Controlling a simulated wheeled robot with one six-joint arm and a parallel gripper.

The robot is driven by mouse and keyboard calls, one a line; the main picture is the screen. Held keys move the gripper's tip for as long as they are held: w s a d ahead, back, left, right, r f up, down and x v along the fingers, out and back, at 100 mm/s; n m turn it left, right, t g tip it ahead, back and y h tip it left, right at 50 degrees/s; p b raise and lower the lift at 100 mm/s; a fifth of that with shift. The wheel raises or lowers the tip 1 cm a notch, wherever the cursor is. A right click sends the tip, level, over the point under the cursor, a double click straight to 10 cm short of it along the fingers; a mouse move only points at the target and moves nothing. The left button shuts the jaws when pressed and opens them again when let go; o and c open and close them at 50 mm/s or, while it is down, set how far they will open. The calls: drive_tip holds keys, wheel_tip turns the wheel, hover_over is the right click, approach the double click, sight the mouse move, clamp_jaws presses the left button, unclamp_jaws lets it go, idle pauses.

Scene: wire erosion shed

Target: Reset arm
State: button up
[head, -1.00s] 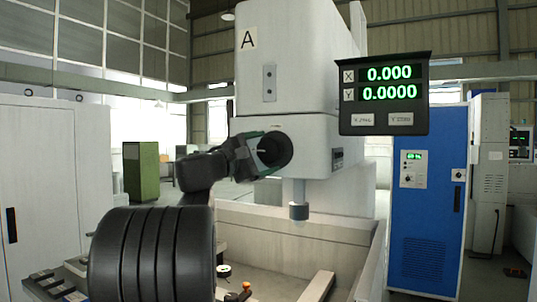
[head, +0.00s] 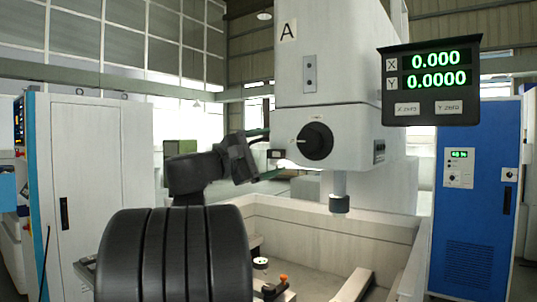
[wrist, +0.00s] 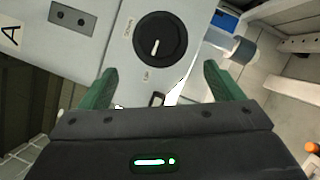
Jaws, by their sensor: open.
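My gripper (head: 266,154) is open and empty in the head view, left of the black rotary knob (head: 315,141) on the white machine head (head: 340,85) marked A. Its two green fingers point toward the machine and are apart from the knob. In the wrist view the fingers of my gripper (wrist: 158,72) are spread wide. The knob (wrist: 160,39) with its white pointer line shows whole beyond them, with nothing between the fingers.
Below the machine head, a dark-tipped spindle (head: 340,200) hangs over the open work tank (head: 330,237). A blue cabinet (head: 478,185) stands right and a white cabinet (head: 95,190) left. A small orange-topped item (head: 283,279) sits low.

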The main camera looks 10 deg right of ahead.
sight(305, 143)
drive_tip(key=shift+d, duration=0.1)
drive_tip(key=p+x, duration=0.3)
drive_tip(key=x, duration=1)
drive_tip(key=shift+w+d+r, duration=0.1)
drive_tip(key=shift+w+d, duration=0.05)
drive_tip(key=shift+d, duration=0.2)
